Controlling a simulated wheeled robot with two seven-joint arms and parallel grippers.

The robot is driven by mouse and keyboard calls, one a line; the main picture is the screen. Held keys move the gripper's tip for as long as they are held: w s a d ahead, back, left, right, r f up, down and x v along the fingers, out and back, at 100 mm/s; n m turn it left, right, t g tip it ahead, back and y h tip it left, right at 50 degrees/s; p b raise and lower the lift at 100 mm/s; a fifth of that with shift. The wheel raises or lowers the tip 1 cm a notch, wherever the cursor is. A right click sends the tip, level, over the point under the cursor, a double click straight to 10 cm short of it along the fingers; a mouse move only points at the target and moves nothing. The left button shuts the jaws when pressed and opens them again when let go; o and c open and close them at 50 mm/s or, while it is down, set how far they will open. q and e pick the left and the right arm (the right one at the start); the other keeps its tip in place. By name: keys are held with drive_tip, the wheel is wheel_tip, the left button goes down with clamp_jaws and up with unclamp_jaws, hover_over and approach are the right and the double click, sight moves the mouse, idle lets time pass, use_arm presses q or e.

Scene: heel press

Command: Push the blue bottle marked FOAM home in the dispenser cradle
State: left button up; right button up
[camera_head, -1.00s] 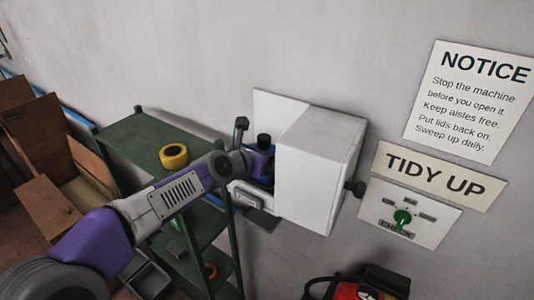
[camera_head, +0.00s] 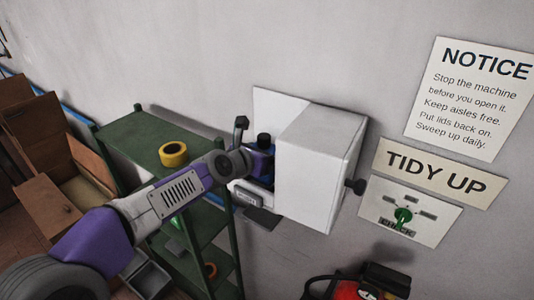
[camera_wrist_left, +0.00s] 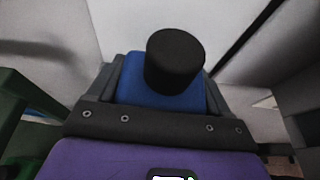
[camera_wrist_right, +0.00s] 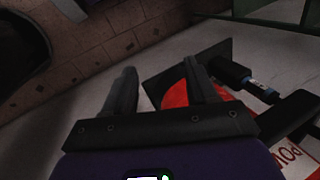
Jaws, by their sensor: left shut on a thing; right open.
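The blue bottle (camera_wrist_left: 150,98) with a black cap (camera_wrist_left: 175,62) stands in the opened white dispenser (camera_head: 318,170) on the wall. Its cap (camera_head: 264,140) also shows in the head view. My left gripper (camera_wrist_left: 160,98) is shut on the bottle, a finger on each side of the blue body. The bottle's lower part and the cradle's seat are hidden behind the gripper. My right gripper (camera_wrist_right: 157,76) is open and empty, seen only in the right wrist view.
A green shelf rack (camera_head: 135,140) with a yellow tape roll (camera_head: 173,153) stands left of the dispenser, under my left arm.

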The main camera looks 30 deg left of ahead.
sight(266, 135)
use_arm(q)
drive_tip(key=shift+f+b, duration=0.4)
drive_tip(key=shift+f, duration=0.1)
idle(0.4)
drive_tip(key=o, duration=1.1)
drive_tip(key=shift+f, duration=0.1)
wheel_tip(266, 135, up, 7)
drive_tip(key=p, duration=0.7)
drive_tip(key=shift+p, duration=0.35)
